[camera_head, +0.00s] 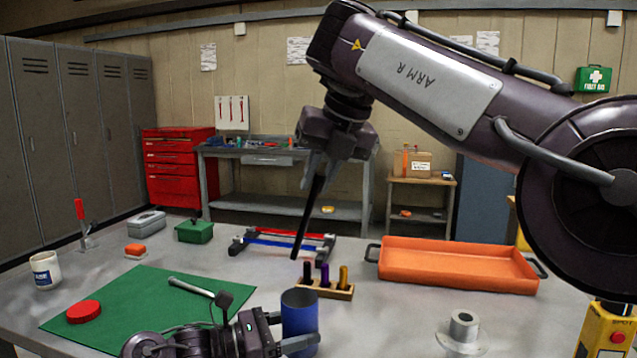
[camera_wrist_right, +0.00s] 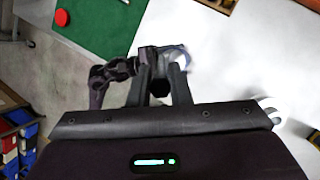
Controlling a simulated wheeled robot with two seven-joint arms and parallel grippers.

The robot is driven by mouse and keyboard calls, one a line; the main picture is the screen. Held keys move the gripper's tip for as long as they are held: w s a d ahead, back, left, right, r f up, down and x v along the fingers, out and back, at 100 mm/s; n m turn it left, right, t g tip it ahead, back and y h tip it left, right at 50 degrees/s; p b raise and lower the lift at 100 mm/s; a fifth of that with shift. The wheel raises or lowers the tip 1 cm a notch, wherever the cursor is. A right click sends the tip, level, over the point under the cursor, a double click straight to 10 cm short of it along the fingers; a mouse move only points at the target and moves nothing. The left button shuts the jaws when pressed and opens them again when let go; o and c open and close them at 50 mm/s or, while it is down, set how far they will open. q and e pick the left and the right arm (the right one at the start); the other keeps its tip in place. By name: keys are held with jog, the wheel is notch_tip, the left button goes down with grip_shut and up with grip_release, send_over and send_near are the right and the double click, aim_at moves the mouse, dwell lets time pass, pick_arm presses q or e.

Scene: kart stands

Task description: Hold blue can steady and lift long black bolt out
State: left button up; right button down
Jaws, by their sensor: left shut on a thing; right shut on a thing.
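The blue can (camera_head: 300,318) stands upright at the front of the table. My left gripper (camera_head: 284,331) is shut on the can's side, with a finger across its front. The long black bolt (camera_head: 309,215) hangs tilted above the can, its lower tip apart from the rim in the head view. My right gripper (camera_head: 316,168) is shut on the bolt's upper end. In the right wrist view the bolt (camera_wrist_right: 160,88) shows nearly end-on between the fingers, with my left gripper (camera_wrist_right: 150,62) beyond it. The inside of the can is hidden.
A wooden block (camera_head: 338,291) with several coloured pegs stands just behind the can. An orange tray (camera_head: 455,268) lies behind right. A grey flanged part (camera_head: 462,330) stands at front right.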

pick_arm(q)
jog(key=o, duration=1.1)
